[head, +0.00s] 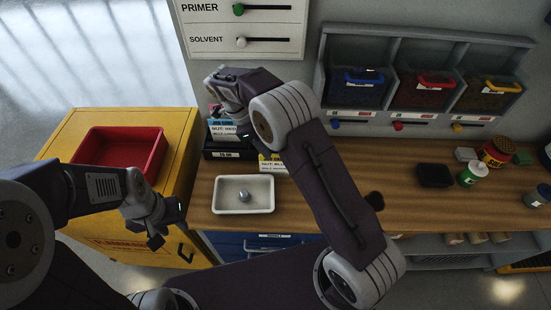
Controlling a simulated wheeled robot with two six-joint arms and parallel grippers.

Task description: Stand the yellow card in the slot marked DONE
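The yellow card (272,164) shows at the back of the wooden bench, partly hidden behind my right arm. Its white label is partly readable, and I cannot tell what supports it. Left of it is a black holder (226,154) marked TO DO, with a blue-topped card (222,130) upright in it. No slot marked DONE shows; my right arm covers the bench there. My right gripper (236,122) is above the TO DO holder, left of the yellow card; its fingers are too unclear to judge. My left gripper (166,230) is open and empty, left of the white tray.
A white tray (225,209) with a small metal part (244,196) sits on the bench (320,222). A red bin (85,158) stands on a yellow cabinet (60,125) at left. Coloured bins (424,92) hang behind. A black box (435,175) and bottle (472,174) stand at right.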

